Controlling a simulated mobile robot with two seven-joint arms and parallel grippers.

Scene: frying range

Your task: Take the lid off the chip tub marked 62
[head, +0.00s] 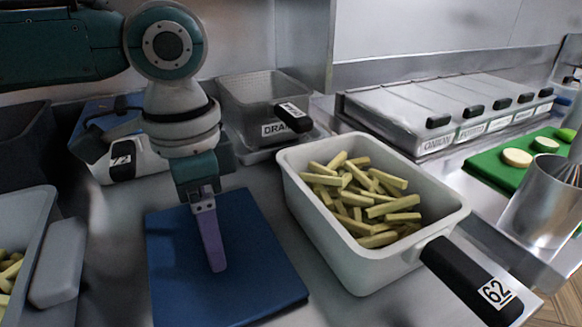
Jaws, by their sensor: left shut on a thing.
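The chip tub marked 62 (292,173) is a pale grey box in the middle of the head view, uncovered and holding many pale chips (370,195). Its black handle (455,272) with the label 62 points to the lower right. A flat dark blue lid (255,265) lies level to the left of the tub, apart from it, over the counter. My left gripper (203,200) points down at it, shut on the purple upright grip (211,240) on the lid. I cannot tell whether the lid touches the counter. My right gripper is not in view.
Another grey tub (28,215) with chips stands at the left edge. A drain basket (245,95) stands behind. Lidded containers (440,90) line the back right. A green board (490,170) and a metal pot (540,215) stand at the right.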

